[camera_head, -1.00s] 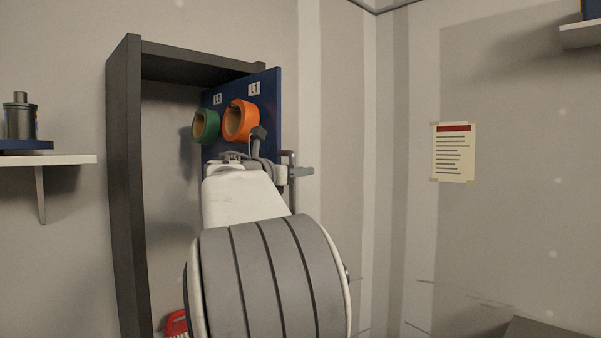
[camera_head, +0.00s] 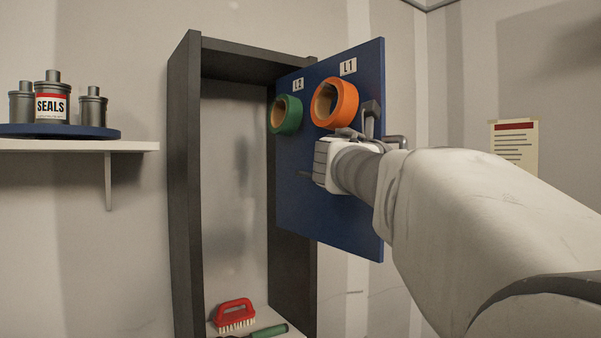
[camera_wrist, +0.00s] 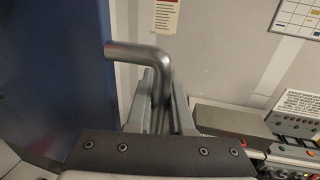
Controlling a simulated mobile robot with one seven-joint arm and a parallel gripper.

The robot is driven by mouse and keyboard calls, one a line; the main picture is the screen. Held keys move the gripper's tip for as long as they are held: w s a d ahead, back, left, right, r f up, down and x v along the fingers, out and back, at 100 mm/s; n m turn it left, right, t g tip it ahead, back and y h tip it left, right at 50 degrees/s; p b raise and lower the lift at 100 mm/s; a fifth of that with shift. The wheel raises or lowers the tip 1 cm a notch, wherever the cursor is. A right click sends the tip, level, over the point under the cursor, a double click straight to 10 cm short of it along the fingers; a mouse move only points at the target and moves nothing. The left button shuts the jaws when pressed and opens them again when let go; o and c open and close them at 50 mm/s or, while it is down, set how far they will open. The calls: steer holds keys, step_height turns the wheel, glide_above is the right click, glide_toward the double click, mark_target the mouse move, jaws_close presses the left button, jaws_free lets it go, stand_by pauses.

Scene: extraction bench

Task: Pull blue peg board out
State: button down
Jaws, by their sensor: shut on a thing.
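The blue peg board (camera_head: 310,215) stands upright at an angle out from the right side of a tall dark cabinet. It carries a green roll (camera_head: 286,115) below a label "L2" and an orange roll (camera_head: 334,103) below "L1". In the wrist view the board's blue face (camera_wrist: 50,75) fills the left side. My gripper (camera_wrist: 160,95) is shut on a grey bent metal handle (camera_wrist: 140,52) near the board's edge.
The open cabinet (camera_head: 184,200) holds a red brush (camera_head: 234,312) and a green-handled tool (camera_head: 268,331) at its bottom. A white shelf (camera_head: 90,146) at left bears several grey canisters, one labelled "SEALS". A notice (camera_head: 515,143) hangs on the right wall. A control panel (camera_wrist: 295,150) shows in the wrist view.

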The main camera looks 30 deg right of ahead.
steer(key=s+d, duration=0.1)
steer(key=s, duration=1.4)
steer(key=shift+s+r, duration=0.25)
steer(key=shift+d, duration=0.1)
steer(key=c, duration=0.8)
jaws_free()
steer(key=shift+s, duration=0.15)
steer(key=shift+f, duration=0.15)
steer(key=shift+w+f, duration=0.1)
steer(key=shift+w, duration=0.1)
